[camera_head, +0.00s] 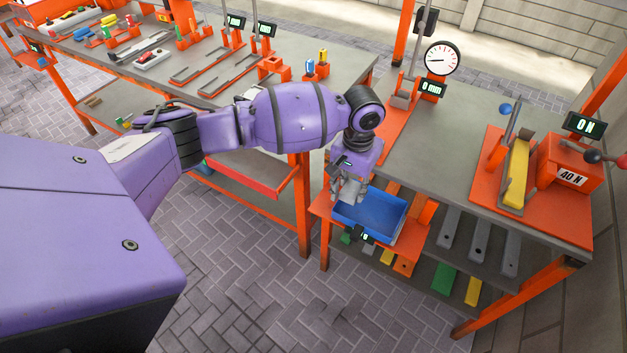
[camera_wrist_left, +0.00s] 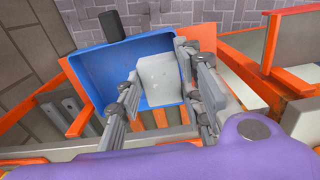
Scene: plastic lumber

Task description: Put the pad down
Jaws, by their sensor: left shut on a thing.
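The pad (camera_wrist_left: 158,80) is a pale grey, square-cornered piece between the two fingers of my left gripper (camera_wrist_left: 158,66) in the left wrist view. My left gripper is shut on it. In the head view my left gripper (camera_head: 350,190) points down over the left part of a blue tray (camera_head: 385,217). There I cannot tell the pad from the grey fingers. The blue tray also shows behind the pad in the left wrist view (camera_wrist_left: 97,68). I cannot tell whether the pad touches the tray's floor. My right gripper is not in view.
The tray sits on an orange stand at the near left end of the right bench (camera_head: 455,140). A dial gauge (camera_head: 442,58) and a yellow bar (camera_head: 516,172) in an orange fixture stand on that bench. A tool-covered bench (camera_head: 215,65) lies to the left. Paved floor is clear in front.

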